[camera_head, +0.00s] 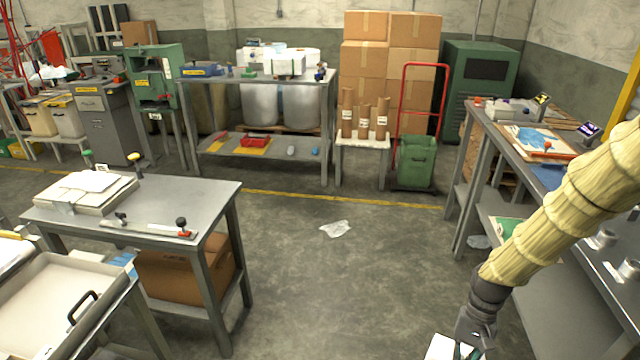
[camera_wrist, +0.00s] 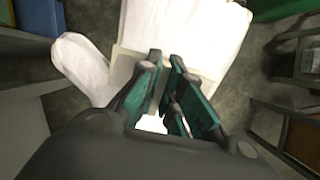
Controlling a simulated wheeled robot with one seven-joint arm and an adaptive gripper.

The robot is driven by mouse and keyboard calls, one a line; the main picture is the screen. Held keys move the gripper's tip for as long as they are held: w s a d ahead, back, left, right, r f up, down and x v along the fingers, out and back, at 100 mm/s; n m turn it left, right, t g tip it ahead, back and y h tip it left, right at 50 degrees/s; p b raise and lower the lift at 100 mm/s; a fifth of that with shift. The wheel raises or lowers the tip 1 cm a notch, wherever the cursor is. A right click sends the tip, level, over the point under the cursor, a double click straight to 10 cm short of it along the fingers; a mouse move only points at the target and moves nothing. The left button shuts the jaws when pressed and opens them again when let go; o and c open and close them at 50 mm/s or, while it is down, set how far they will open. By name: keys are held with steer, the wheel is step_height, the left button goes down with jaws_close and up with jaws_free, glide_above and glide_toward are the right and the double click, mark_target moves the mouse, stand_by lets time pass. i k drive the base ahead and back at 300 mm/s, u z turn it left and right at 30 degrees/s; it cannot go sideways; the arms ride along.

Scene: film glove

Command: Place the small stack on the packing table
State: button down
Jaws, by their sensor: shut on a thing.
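My gripper (camera_head: 466,350) is at the bottom right of the head view, low over the aisle and cut off by the frame edge. It is shut on a small white stack (camera_head: 440,346), of which only a corner shows there. In the wrist view the green-padded fingers of my gripper (camera_wrist: 165,65) close on the flat white stack (camera_wrist: 190,28), which extends beyond the fingertips. No table is marked as the packing table. Candidates are the grey table (camera_head: 195,205) at left, bearing a pale stack of sheets, and the long grey table (camera_head: 487,125) at right.
A grey workbench (camera_head: 250,78) stands at the back, beside cardboard boxes (camera_head: 390,60) and a red hand truck (camera_head: 404,100). Crumpled clear film (camera_head: 335,229) lies on the floor. The middle floor is otherwise free. A pale tray (camera_head: 50,300) is at lower left.

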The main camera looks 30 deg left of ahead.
mark_target(179, 199)
steer(key=i, duration=1.45)
steer(key=u, duration=2.3)
